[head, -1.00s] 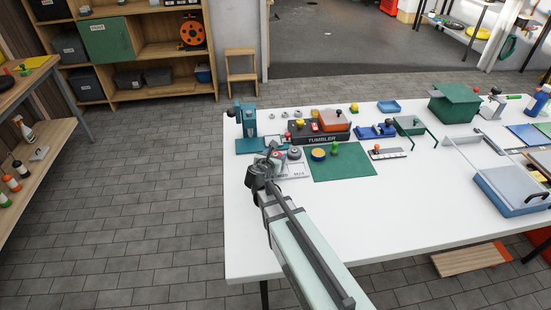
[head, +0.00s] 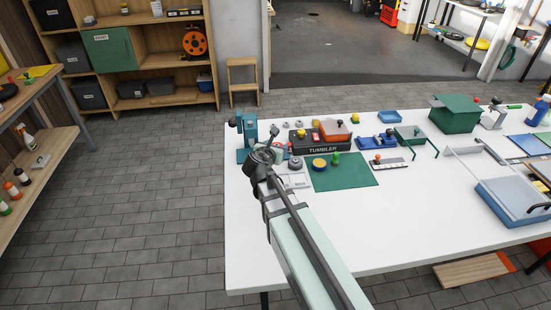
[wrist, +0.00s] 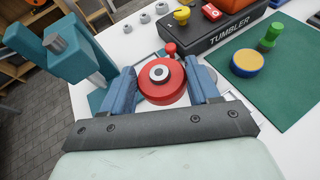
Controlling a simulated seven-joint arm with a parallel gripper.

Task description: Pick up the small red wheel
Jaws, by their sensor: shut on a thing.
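In the wrist view the small red wheel (wrist: 158,94), with a pale ring and dark centre, sits between the two blue fingers of my gripper (wrist: 163,82). The fingers are shut on its left and right sides. In the head view my gripper (head: 262,158) is over the back left part of the bench, and the arm and wrist largely hide the wheel there. I cannot tell how far the wheel is above the bench top.
A teal press (wrist: 62,48) stands close on the left. The dark TUMBLER box (wrist: 225,28) is behind to the right. A green mat (head: 345,174) holds a yellow-and-blue disc (wrist: 246,63) and a green peg (wrist: 269,36). The white bench top (head: 400,220) is clear in front.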

